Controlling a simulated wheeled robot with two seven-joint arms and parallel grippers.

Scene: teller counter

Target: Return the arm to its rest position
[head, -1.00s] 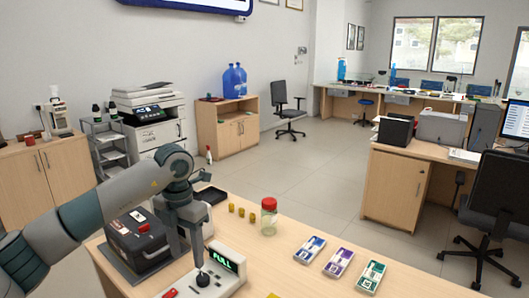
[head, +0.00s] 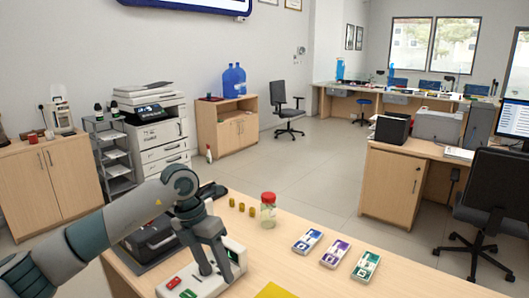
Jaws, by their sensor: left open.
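My left arm comes in from the left, and my left gripper (head: 216,272) points down with its fingers apart. No held object shows between them. It is over or just in front of a white device (head: 184,290) with red and green parts on the wooden counter (head: 318,284). The gripper hides much of the device, including most of its display. I cannot tell whether the fingers touch it. My right gripper is not in view.
A black box (head: 150,243) stands left of the device, partly behind my arm. A yellow item (head: 275,291) lies at the bottom edge.

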